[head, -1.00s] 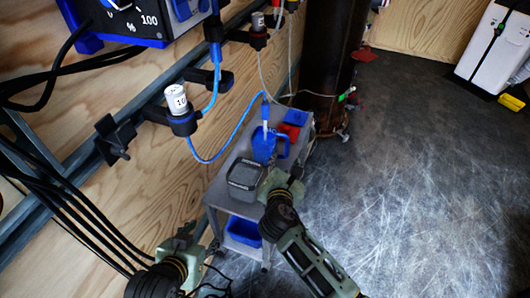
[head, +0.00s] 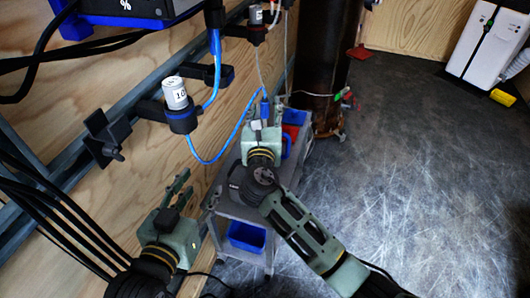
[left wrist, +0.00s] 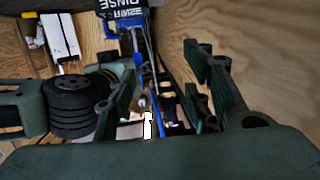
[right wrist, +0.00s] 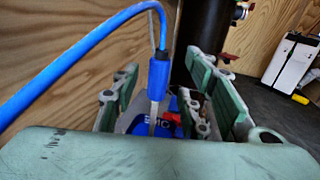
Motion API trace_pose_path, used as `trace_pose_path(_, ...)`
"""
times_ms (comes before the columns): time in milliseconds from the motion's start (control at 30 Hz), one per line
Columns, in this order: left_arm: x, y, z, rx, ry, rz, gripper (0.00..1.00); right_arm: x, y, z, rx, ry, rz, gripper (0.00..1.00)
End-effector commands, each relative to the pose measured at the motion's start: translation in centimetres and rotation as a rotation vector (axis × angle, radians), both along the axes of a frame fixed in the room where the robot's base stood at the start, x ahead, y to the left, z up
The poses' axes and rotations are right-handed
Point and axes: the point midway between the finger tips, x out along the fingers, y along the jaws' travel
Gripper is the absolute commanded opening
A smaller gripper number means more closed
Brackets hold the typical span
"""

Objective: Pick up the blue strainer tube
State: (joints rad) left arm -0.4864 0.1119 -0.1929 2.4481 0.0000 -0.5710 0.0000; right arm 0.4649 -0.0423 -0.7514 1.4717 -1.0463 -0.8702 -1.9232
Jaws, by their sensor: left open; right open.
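The blue strainer tube (head: 237,130) hangs in a loop from a wall holder in the head view. Its thicker blue end (right wrist: 159,75) and pale tip point down, between the spread fingers of my right gripper (right wrist: 160,92) in the right wrist view. I cannot tell whether the fingers touch it. Below it a blue jug (right wrist: 170,125) is partly hidden. In the head view my right gripper (head: 264,112) is open over the cart, its wrist covering most of the jug. My left gripper (head: 183,188) is open and empty, left of the cart.
The grey cart (head: 238,209) has a blue bin (head: 247,236) on its lower shelf. A blue and a red container stand at its far end, before a dark pipe (head: 317,70). A wall holder with a white cartridge (head: 175,94) is at left.

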Motion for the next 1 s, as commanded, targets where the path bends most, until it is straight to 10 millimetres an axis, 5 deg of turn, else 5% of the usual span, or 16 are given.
trace_pose_path(400,0.7,-1.1,6.6,-0.084,-0.325,-0.021,0.46,3.3,-0.1,0.0,0.0,0.0,0.0,0.41)
trace_pose_path(733,0.6,-1.2,7.2,-0.09,-0.351,-0.022,0.46,3.5,-0.1,0.1,0.001,0.0,0.0,0.41)
trace_pose_path(1000,0.6,-1.2,7.2,-0.089,-0.35,-0.022,0.46,3.5,-0.1,0.1,0.001,0.0,0.0,0.17)
